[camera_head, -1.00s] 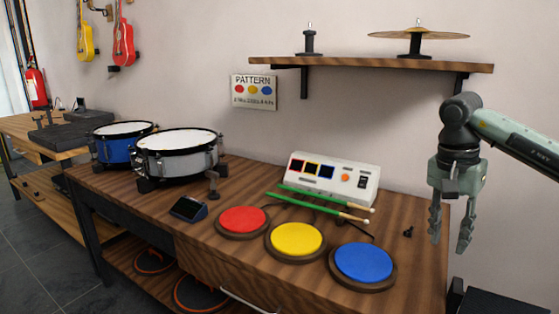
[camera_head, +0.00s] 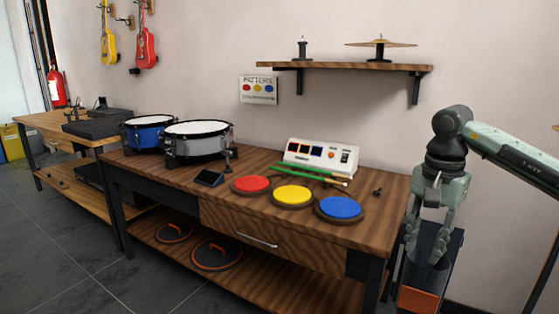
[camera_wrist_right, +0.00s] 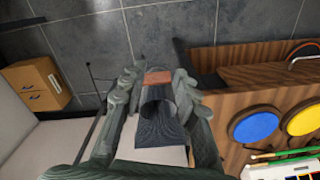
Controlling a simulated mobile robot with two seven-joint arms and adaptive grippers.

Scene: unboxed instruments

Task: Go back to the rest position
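My right gripper (camera_head: 426,250) points down past the right end of the drum table (camera_head: 385,205) in the head view. Its fingers are apart with nothing held between them. In the right wrist view the open fingers of the gripper (camera_wrist_right: 157,85) frame a dark container with an orange part (camera_wrist_right: 158,78), which lies beyond them. In the head view this container (camera_head: 418,300) stands beside the table, partly hidden by the gripper. My left gripper is not in view.
Red (camera_head: 251,184), yellow (camera_head: 292,195) and blue (camera_head: 340,207) pads, green drumsticks (camera_head: 310,171) and a white console (camera_head: 320,155) are on the table. Two drums (camera_head: 197,140) stand at its left. A wall shelf (camera_head: 340,67) holds a cymbal (camera_head: 381,44).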

